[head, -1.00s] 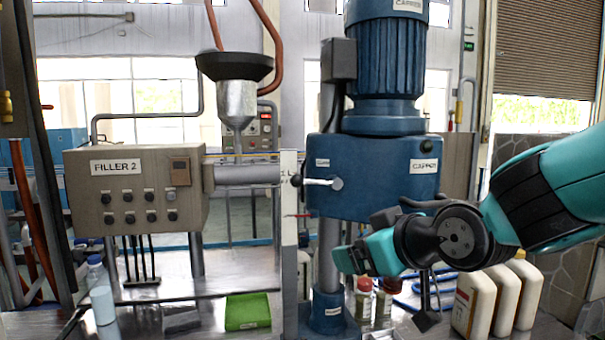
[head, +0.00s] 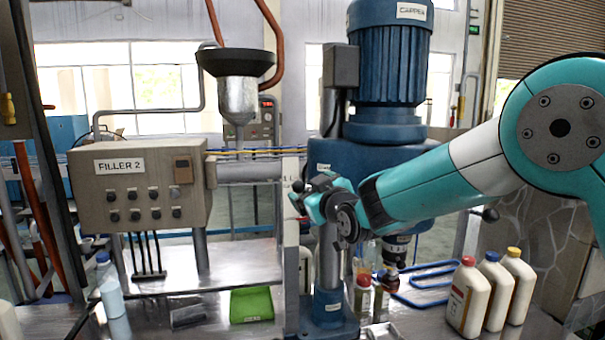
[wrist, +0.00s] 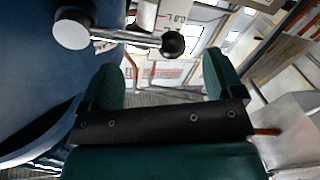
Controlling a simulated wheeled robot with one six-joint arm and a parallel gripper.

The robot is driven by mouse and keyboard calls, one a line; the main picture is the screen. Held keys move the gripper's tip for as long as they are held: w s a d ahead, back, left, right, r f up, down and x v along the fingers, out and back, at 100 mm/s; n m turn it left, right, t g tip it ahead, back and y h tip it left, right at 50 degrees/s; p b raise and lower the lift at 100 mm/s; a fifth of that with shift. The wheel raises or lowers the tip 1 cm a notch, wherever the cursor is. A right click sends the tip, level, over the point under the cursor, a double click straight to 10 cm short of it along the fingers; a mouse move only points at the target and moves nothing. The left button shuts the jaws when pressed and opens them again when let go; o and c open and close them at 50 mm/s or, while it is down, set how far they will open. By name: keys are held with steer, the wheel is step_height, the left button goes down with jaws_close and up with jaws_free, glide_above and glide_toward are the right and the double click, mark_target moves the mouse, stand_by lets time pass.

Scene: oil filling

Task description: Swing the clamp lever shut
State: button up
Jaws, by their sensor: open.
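The lever is a short metal rod on the front of the blue capper housing (head: 365,160). In the wrist view its pale round hub (wrist: 72,30) is at upper left and its black ball knob (wrist: 173,43) is at top centre, so the rod points across the picture. In the head view the ball (head: 298,186) shows at the housing's left edge; my gripper and arm hide the hub and most of the rod. My gripper (head: 310,200) is beside the ball. In the wrist view its teal fingers (wrist: 165,82) are apart with nothing between them, and the ball appears above the gap.
The grey FILLER 2 box (head: 135,185) stands to the left. Bottles with red and orange caps (head: 362,298) stand below my gripper. Several white jugs (head: 468,298) stand at right. Another black ball (head: 490,215) shows at right.

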mark_target(305, 186)
steer(key=shift+p+x, duration=0.9)
steer(key=shift+x, duration=1.7)
